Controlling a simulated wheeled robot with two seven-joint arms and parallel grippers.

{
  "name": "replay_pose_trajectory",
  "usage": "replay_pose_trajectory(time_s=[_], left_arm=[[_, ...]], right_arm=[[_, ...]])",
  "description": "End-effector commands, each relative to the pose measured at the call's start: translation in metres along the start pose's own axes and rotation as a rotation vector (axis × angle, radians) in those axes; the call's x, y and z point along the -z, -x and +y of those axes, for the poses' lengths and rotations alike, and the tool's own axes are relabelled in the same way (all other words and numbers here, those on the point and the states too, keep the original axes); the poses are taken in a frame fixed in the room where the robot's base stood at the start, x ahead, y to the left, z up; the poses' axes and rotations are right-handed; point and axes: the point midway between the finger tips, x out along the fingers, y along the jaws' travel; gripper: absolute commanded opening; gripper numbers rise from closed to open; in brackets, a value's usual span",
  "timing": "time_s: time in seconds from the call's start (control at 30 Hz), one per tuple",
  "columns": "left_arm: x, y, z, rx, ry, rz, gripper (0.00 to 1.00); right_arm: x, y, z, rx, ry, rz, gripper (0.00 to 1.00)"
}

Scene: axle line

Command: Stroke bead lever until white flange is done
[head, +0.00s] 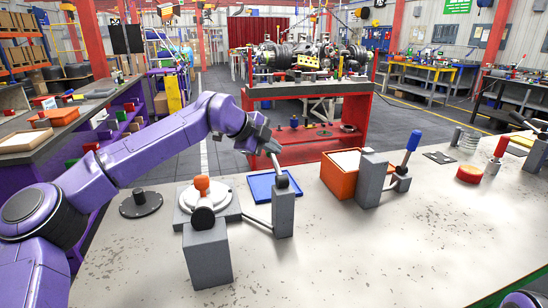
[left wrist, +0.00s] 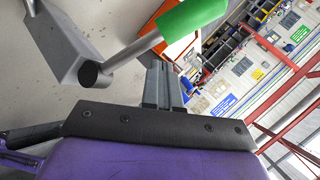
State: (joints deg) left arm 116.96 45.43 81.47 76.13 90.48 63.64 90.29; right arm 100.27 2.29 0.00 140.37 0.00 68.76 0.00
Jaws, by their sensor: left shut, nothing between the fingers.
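The white flange (head: 228,185) is a pale stepped disc on a grey plate. An orange-knobbed lever (head: 201,184) on a grey block (head: 207,258) partly covers it. Right of it stands a grey post (head: 283,214) with a thin rod pointing toward the flange plate and a lever on top. In the left wrist view that lever has a green handle (left wrist: 192,14) and a grey post (left wrist: 62,45). My left gripper (head: 271,148) is shut and empty at the lever's upper end; it also shows in the left wrist view (left wrist: 165,75). Contact with the handle is unclear. My right gripper is out of view.
A blue tray (head: 262,197) and an orange bin (head: 340,184) lie behind the post. A blue-handled lever (head: 413,137) and a red-handled lever (head: 501,148) stand farther right. A dark flanged part (head: 140,203) sits at left. The bench's front middle is clear.

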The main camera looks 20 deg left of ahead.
Motion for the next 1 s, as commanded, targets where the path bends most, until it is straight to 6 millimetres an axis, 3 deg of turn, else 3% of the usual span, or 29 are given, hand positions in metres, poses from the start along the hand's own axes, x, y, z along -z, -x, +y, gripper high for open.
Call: replay_pose_trajectory(time_s=[1.0], left_arm=[[-0.0045,-0.0068,0.0049,0.000,-0.001,0.000,0.00]], right_arm=[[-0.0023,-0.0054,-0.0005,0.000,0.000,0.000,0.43]])
